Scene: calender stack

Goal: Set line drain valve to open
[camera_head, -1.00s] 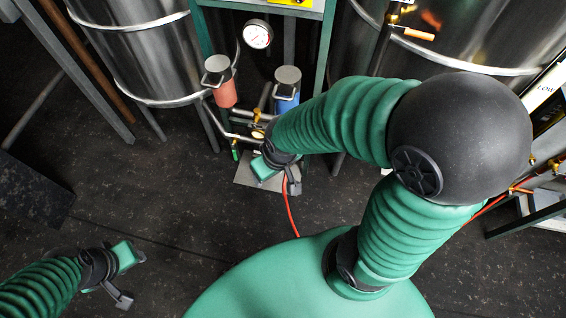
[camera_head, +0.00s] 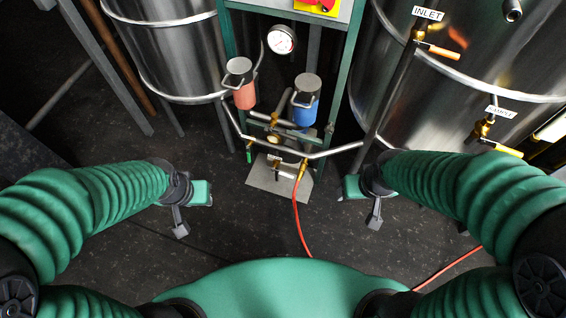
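A pipe assembly stands at the centre between the tanks. No label reading line drain is legible in the head view. A small green valve handle (camera_head: 249,153) hangs at its lower left. Brass valve fittings (camera_head: 274,139) sit along its middle. A brass fitting (camera_head: 302,168) at the lower right joins an orange-red hose (camera_head: 297,212). Whether each valve is open or closed cannot be told. My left gripper (camera_head: 192,210) is open and empty, left of the assembly. My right gripper (camera_head: 361,206) is open and empty, right of it. Neither touches the pipes.
Steel tanks stand at left (camera_head: 165,55) and right (camera_head: 470,70); the right one carries INLET (camera_head: 429,13) and SAMPLE (camera_head: 500,112) labels with orange-handled valves. Red (camera_head: 243,93) and blue (camera_head: 305,112) canisters and a gauge (camera_head: 282,40) are above the pipes.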

